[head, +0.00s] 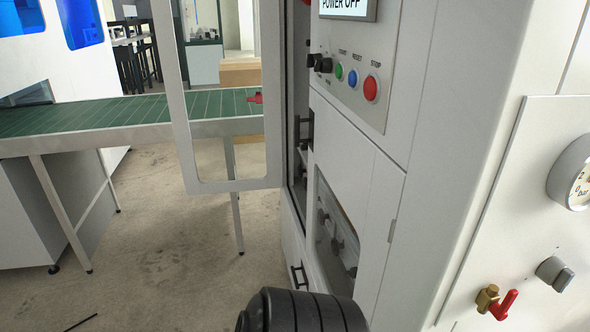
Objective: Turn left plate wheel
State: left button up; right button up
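No plate wheel can be made out clearly. The white box former machine (440,130) fills the right half of the head view. A recessed opening (337,235) in its lower front holds several small dark knob-like parts; I cannot tell whether one is the left plate wheel. The control panel above has a black switch (319,63), a green button (339,72), a blue button (352,78) and a red button (371,88). Its display (347,5) reads "POWER OFF". Neither of my grippers is in view.
A framed clear door (186,130) stands open left of the machine. Behind it runs a green conveyor (100,115) on legs. A pressure gauge (577,175), grey knob (554,273) and red-handled valve (497,300) are at right. Bare floor (160,235) lies at lower left.

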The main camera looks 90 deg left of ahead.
aim_at(301, 171)
jog(key=u, duration=2.75)
jog(key=i+j+z, duration=0.1)
jog(key=z, duration=1.1)
jog(key=j+z, duration=0.3)
jog(key=j, duration=0.2)
jog(key=j+z, duration=0.3)
jog(key=j, duration=0.2)
jog(key=j+z, duration=0.35)
jog(key=k+j+z, duration=0.3)
jog(key=j, duration=0.25)
jog(key=j+z, duration=0.3)
jog(key=j, duration=0.15)
jog(key=k, duration=0.05)
